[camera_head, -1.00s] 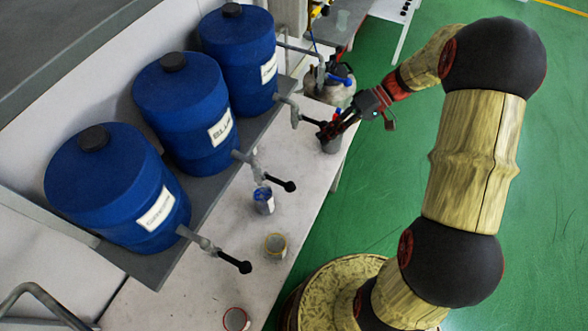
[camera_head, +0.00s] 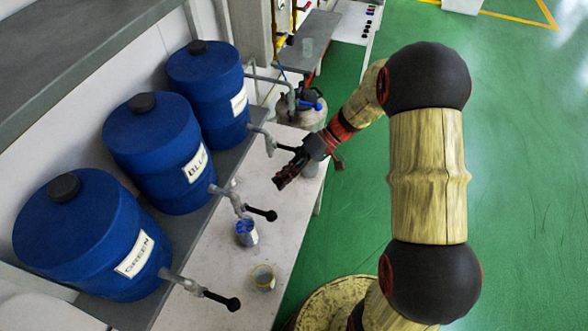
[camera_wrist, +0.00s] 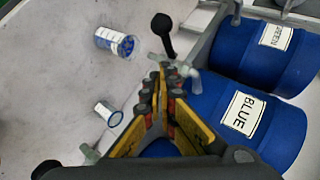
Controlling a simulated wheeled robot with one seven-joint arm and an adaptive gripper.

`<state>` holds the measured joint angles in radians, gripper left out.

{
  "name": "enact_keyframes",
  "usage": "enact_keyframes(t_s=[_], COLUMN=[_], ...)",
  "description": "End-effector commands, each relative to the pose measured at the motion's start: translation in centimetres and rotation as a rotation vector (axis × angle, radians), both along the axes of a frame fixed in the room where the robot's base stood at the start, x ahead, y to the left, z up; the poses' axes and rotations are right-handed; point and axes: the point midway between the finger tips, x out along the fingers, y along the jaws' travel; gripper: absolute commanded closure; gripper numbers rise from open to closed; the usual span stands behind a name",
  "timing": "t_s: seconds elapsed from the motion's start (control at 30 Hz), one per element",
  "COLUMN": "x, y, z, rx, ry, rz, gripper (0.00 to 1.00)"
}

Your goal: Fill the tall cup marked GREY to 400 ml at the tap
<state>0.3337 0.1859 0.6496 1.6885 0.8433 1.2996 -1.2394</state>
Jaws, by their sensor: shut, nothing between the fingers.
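My gripper (camera_head: 284,179) is shut and empty, hanging over the white bench between the far tap and the middle tap. A grey cup (camera_head: 311,169) stands by the far tap (camera_head: 268,140), partly hidden behind my gripper; I cannot read any GREY mark. A cup with blue contents (camera_head: 246,233) stands near the BLUE barrel's tap (camera_head: 235,202).
Blue barrels marked GREEN (camera_head: 85,240) and BLUE (camera_head: 155,150) and a far barrel (camera_head: 207,85) line the shelf. A metal vessel (camera_head: 310,112) stands beyond the bench. Green floor is free at right.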

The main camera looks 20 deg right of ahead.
Motion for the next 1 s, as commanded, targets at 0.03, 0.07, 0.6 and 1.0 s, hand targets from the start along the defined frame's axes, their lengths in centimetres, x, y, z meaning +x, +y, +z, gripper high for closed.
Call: enact_keyframes(t_s=[0.03, 0.07, 0.6, 1.0], x=[-0.2, -0.2, -3.2, -3.2], y=[0.9, 1.3, 3.0, 2.9], z=[-0.6, -0.9, -3.3, -3.7], rx=[0.001, 0.0, 0.0, 0.013], ry=[0.003, 0.003, 0.001, -0.01], rz=[0.003, 0.002, -0.001, -0.001], gripper=[1.0, 1.0, 1.0, 1.0])
